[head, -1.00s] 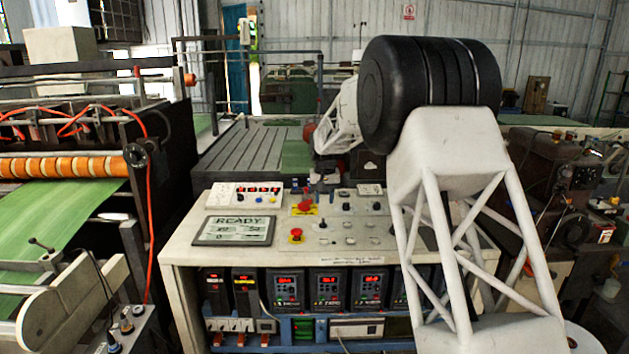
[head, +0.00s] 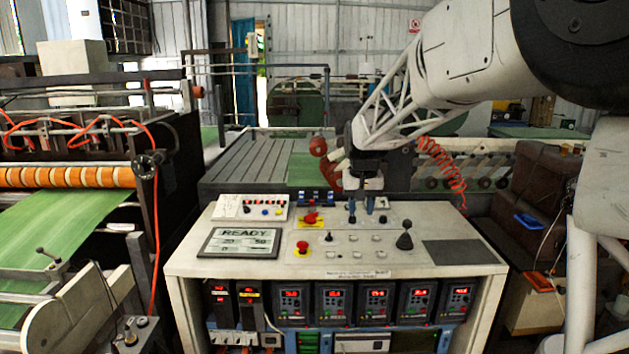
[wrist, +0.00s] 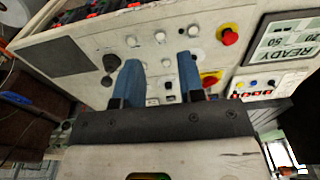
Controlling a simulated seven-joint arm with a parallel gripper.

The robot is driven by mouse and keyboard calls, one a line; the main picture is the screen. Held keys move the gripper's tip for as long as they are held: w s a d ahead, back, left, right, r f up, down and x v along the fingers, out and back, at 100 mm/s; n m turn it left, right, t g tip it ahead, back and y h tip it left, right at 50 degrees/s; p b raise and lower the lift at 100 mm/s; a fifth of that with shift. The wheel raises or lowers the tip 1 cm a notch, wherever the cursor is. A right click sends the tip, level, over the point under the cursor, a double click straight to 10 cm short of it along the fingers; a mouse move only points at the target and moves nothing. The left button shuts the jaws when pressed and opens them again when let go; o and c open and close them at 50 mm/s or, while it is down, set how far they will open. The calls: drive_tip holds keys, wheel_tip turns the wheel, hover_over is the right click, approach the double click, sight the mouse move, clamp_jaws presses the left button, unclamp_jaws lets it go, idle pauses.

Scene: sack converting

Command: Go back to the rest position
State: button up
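My gripper (head: 369,212) hangs over the back part of the control desk (head: 190,258), fingers pointing down. In the wrist view its two blue fingers (wrist: 160,80) stand apart with nothing between them. The desk panel shows behind them. In the head view my arm reaches in from the upper right, and part of it fills the right edge. I cannot tell the exact height of the fingertips above the panel.
The desk carries a READY screen (head: 239,243), red stop buttons (head: 303,247) and a black joystick (head: 404,238). A machine with an orange-banded roller (head: 70,177) and green sheet (head: 60,225) stands at left. A slatted bed (head: 245,170) lies behind the desk.

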drive_tip(key=s+d+f, duration=0.1)
drive_tip(key=s+d, duration=0.1)
drive_tip(key=s, duration=1.2)
drive_tip(key=s+d+f+t, duration=0.1)
drive_tip(key=s+d+f, duration=0.1)
drive_tip(key=s, duration=1.3)
drive_tip(key=s+d+f, duration=0.1)
drive_tip(key=s+d, duration=0.1)
drive_tip(key=s, duration=1.3)
drive_tip(key=shift+d+f+t, duration=0.3)
drive_tip(key=shift+f, duration=0.1)
